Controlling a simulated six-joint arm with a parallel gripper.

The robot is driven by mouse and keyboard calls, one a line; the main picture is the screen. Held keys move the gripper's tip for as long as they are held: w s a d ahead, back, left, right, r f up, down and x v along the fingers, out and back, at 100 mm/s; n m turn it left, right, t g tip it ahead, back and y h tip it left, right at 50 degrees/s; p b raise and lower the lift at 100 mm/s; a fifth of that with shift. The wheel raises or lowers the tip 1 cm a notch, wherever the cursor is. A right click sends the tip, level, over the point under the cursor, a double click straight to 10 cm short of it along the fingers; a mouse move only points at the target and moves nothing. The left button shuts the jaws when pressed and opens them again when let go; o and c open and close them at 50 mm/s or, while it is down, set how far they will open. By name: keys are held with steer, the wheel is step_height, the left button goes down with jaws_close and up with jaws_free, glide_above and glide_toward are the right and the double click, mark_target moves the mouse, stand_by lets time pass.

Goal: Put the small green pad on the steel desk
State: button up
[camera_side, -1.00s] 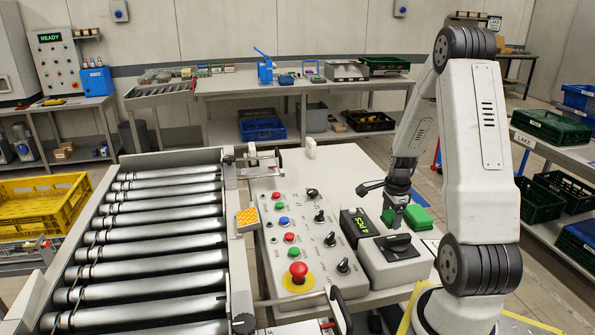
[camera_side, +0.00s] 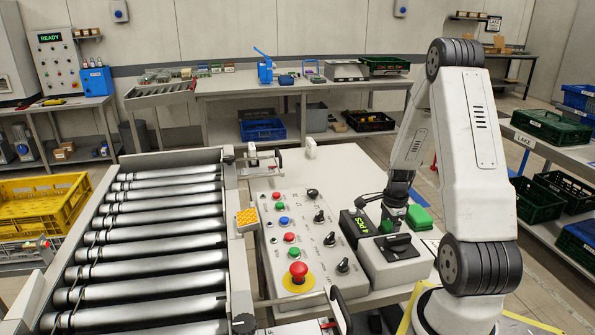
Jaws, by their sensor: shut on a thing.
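The small green pad (camera_side: 386,227) shows at the lower tip of my gripper (camera_side: 392,220), just behind the grey box with the black knob. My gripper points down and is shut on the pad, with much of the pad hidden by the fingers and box. A larger green block (camera_side: 420,217) lies just right of the gripper. The pale steel desk (camera_side: 345,170) spreads under and behind the control panel. I cannot tell whether the pad touches the desk.
The grey box with a black knob (camera_side: 395,262) and a counter display (camera_side: 355,224) stand close to the gripper. The control panel (camera_side: 305,240) is to the left, beside the roller conveyor (camera_side: 150,245).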

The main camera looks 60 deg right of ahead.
mark_target(390, 225)
steer(key=o, duration=1)
steer(key=shift+o, duration=0.2)
step_height(390, 225, up, 12)
steer(key=shift+s, duration=0.15)
steer(key=shift+a+r, duration=0.1)
stand_by(0.4)
